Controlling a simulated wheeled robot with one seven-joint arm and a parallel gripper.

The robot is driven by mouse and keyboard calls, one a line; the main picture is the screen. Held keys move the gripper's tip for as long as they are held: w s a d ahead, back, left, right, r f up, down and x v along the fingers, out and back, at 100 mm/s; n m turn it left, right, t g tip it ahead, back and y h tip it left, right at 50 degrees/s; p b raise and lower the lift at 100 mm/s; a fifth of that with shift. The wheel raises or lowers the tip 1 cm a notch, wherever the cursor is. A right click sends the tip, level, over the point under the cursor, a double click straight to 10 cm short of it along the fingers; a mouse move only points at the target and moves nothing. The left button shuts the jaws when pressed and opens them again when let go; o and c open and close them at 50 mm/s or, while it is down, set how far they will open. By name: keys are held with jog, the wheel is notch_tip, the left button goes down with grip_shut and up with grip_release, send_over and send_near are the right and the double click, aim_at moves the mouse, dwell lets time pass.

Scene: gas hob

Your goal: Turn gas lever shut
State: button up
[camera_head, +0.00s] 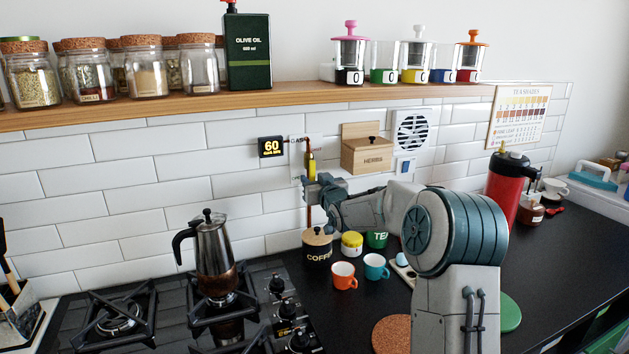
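The gas lever (310,161) is a narrow, upright yellow piece on the tiled wall, beside a pale plate marked GAS (297,141). A brown upright pipe (308,217) shows below it. My gripper (311,179) is at the wall, at the lever's lower end, reached from the right. The fingers are small and dark and overlap the lever's lower part. I cannot tell whether they touch it or are closed on it.
A moka pot (213,250) stands on the gas hob (165,318) at the left. A coffee jar (317,247), an orange mug (343,276) and a teal mug (376,267) stand below my arm. A wooden herbs box (367,155) is on the wall. The shelf (200,104) runs above.

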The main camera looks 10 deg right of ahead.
grip_shut()
